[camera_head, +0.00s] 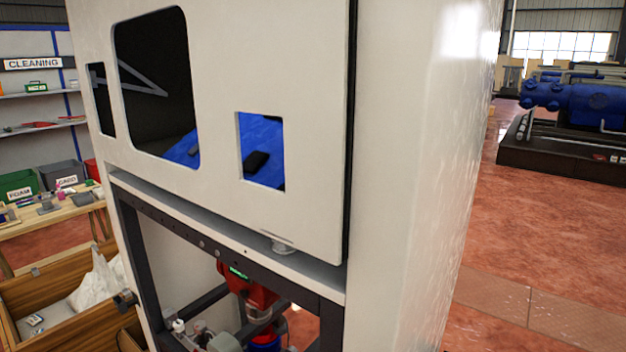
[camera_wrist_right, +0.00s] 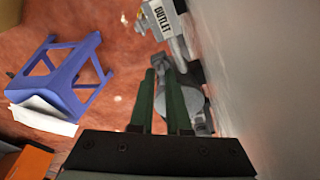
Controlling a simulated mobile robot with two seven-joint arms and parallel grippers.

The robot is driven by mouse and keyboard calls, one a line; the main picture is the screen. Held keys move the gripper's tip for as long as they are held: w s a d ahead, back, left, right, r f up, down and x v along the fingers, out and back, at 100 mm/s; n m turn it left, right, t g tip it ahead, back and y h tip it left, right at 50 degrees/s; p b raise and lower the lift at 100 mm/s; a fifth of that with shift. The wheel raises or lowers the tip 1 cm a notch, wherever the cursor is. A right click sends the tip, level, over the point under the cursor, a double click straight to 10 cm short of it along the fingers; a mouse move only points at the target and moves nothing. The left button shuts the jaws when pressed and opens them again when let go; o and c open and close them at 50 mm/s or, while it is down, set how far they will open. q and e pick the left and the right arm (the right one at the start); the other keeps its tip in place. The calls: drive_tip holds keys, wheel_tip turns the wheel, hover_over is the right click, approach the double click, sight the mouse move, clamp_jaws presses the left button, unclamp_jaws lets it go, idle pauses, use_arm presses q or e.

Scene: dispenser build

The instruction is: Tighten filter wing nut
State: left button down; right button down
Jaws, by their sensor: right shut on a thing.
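My right gripper (camera_wrist_right: 161,76) shows in the right wrist view with its two green-lined fingers close together. Its tips are shut on a small grey piece that appears to be the wing nut (camera_wrist_right: 161,61); the fingers hide much of it. A grey round part (camera_wrist_right: 191,99) lies beside and partly behind the right finger, close to the pale wall. A grey block labelled OUTLET (camera_wrist_right: 168,17) is just beyond the tips. In the head view, neither gripper can be made out, and the wing nut cannot be picked out.
The white dispenser cabinet (camera_head: 400,150) fills the middle of the head view, with red parts (camera_head: 258,297) in its open lower bay. A wooden crate (camera_head: 75,320) and workbench (camera_head: 45,215) stand left. A blue stool (camera_wrist_right: 62,72) stands on the red floor in the wrist view.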

drive_tip(key=shift+s+a+m+g, duration=0.1)
drive_tip(key=shift+s+m+g, duration=0.25)
drive_tip(key=shift+m, duration=0.65)
drive_tip(key=shift+w+r, duration=0.1)
drive_tip(key=shift+w, duration=0.05)
drive_tip(key=shift+a, duration=0.1)
drive_tip(key=shift+w+r+m, duration=0.1)
drive_tip(key=shift+w+m, duration=0.05)
drive_tip(key=shift+m, duration=0.65)
